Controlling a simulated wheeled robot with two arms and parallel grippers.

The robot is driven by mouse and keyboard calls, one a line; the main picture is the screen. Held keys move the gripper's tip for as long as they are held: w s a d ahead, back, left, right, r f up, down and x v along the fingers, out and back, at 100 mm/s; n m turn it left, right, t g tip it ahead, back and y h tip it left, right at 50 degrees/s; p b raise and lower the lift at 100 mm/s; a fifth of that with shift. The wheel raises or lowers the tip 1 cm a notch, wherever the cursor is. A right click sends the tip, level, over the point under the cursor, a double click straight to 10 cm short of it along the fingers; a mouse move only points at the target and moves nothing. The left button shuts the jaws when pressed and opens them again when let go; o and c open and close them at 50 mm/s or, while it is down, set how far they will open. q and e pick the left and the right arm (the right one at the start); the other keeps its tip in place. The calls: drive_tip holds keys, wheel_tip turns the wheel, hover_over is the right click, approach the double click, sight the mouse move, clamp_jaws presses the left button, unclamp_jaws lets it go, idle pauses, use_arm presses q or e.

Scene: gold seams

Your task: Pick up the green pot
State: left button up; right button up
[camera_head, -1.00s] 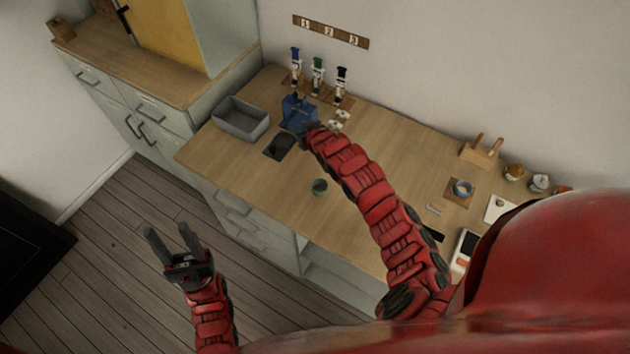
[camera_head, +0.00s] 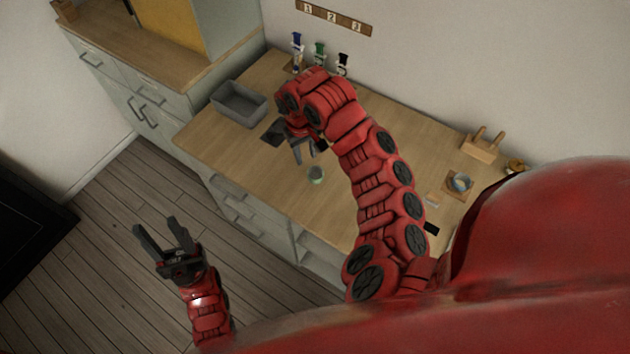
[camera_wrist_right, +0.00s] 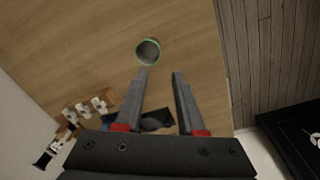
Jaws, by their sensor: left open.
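The green pot (camera_head: 316,175) is a small round cup with a green rim. It stands on the wooden worktop (camera_head: 240,152) near its front edge. In the right wrist view the pot (camera_wrist_right: 148,52) is just beyond the fingertips, with its grey inside visible. My right gripper (camera_head: 304,157) is open and empty, close to the pot on its far-left side in the head view. Its two spread fingers also show in the right wrist view (camera_wrist_right: 160,73). My left gripper (camera_head: 155,225) is open and empty, over the floor in front of the counter.
A grey bin (camera_head: 238,103) stands at the worktop's left end, with a dark pad (camera_head: 272,131) near it. Bottles (camera_head: 319,54) stand along the wall, partly behind my right arm. A wooden holder (camera_head: 482,145) is at the right. The worktop around the pot is clear.

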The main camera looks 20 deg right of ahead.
drive_tip(key=p, duration=0.2)
hover_over(308, 175)
drive_tip(key=s, duration=0.1)
wheel_tip(308, 175, down, 5)
drive_tip(key=shift+a+f, duration=0.15)
drive_tip(key=shift+f, duration=0.5)
drive_tip(key=shift+w+f+p, duration=0.2)
drive_tip(key=shift+f+p, duration=0.35)
drive_tip(key=shift+f, duration=0.15)
drive_tip(key=shift+w+f, duration=0.15)
drive_tip(key=shift+f, duration=0.2)
drive_tip(key=shift+w+f+p, duration=0.1)
drive_tip(key=shift+f+p, duration=0.25)
drive_tip(key=shift+f, duration=1.25)
clamp_jaws()
